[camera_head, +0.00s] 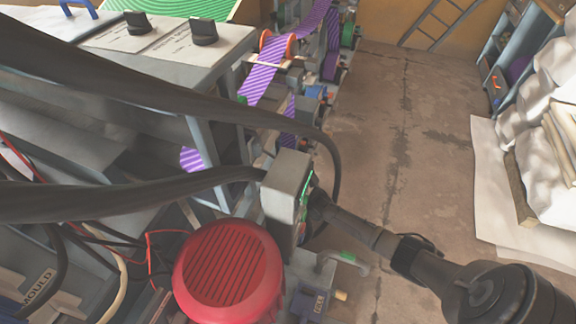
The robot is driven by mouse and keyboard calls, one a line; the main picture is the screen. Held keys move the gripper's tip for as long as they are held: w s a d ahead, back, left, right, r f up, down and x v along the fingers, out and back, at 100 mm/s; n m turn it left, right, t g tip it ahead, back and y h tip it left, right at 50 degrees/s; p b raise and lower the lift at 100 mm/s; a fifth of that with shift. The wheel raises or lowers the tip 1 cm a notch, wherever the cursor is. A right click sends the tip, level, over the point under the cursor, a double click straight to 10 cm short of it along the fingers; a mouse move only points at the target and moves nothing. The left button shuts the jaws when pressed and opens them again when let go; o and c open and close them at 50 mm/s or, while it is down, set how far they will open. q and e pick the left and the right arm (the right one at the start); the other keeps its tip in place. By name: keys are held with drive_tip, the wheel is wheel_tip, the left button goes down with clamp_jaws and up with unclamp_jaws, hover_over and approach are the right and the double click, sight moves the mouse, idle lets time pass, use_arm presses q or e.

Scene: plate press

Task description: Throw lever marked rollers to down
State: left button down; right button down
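My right arm comes in from the lower right, and its gripper (317,199) is at the right-hand face of a grey control box (287,187). That face is seen nearly edge-on and shows a bright green strip. The dark gripper covers part of it, and I cannot tell whether its fingers are open, shut or touching anything. I cannot make out a lever marked rollers, and no such marking is readable. My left gripper is not in view.
Thick dark cables (150,194) cross from the left to the grey box. A red ribbed motor housing (228,272) stands just below it. Purple striped web (265,68) runs over rollers behind. Two black knobs (137,22) (204,32) sit on a panel. Bare floor (420,160) lies right.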

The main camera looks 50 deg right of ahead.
drive_tip(key=shift+f, duration=0.35)
drive_tip(key=c, duration=1.2)
unclamp_jaws()
drive_tip(key=o, duration=0.4)
drive_tip(key=shift+d+r, duration=0.1)
drive_tip(key=b+v, duration=0.3)
drive_tip(key=v, duration=1)
drive_tip(key=shift+s, duration=0.35)
